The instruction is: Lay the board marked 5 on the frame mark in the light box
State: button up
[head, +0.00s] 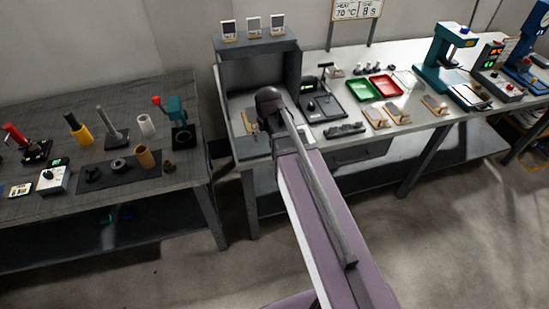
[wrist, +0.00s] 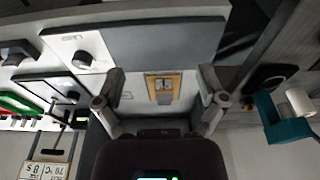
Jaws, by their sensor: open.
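The light box (head: 227,76) is a grey, open-fronted box at the left end of the light bench. A tan-orange board (wrist: 163,88) with a pale label lies on its floor, and its edge also shows in the head view (head: 250,120). The label's number is too small to read surely. My gripper (wrist: 162,82) is open inside the box, with one finger on each side of the board and a gap on both sides. In the head view my arm hides the fingers. I cannot make out the frame mark apart from the board.
More tan boards (head: 376,118) lie on the bench to the right, beside a green tray (head: 362,90) and a red tray (head: 386,86). A light control panel with a dark knob (wrist: 82,60) stands close beside the gripper. Three cards (head: 253,26) stand on top of the box.

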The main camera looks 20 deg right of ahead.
jog(key=s+g, duration=0.2)
jog(key=s, duration=1)
jog(key=shift+f, duration=0.2)
jog(key=shift+a, duration=0.1)
dwell(1.2)
